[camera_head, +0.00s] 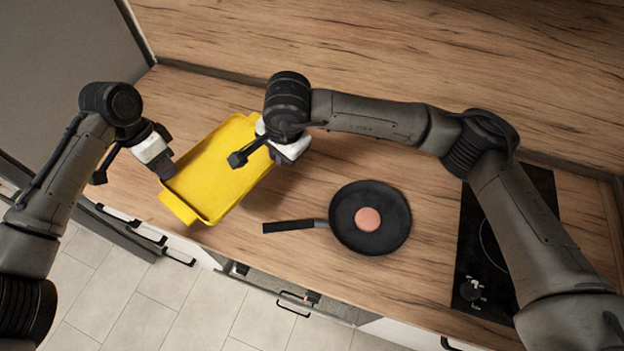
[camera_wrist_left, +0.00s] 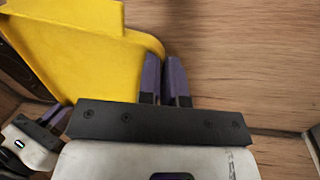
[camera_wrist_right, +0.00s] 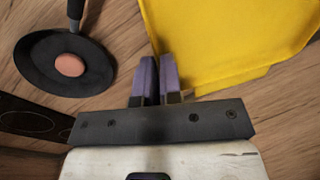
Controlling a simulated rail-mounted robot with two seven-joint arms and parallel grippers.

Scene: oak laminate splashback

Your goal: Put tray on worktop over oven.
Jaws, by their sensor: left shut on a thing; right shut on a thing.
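The yellow tray (camera_head: 222,175) is at the left part of the wooden worktop (camera_head: 290,254) in the head view, set at a slant. My left gripper (camera_head: 167,172) is shut on its left side wall. My right gripper (camera_head: 258,146) is shut on its opposite side, where the arm hides part of the rim. The tray shows close up in the left wrist view (camera_wrist_left: 75,55) and the right wrist view (camera_wrist_right: 225,40). I cannot tell whether the tray touches the worktop. The oven front (camera_head: 270,283) shows partly below the worktop edge, under the pan's handle.
A black frying pan (camera_head: 388,232) with a round pinkish item (camera_head: 368,218) in it lies right of the tray, handle pointing left. A black hob (camera_head: 468,262) is further right, partly behind my right arm. A wooden splashback (camera_head: 380,50) rises behind.

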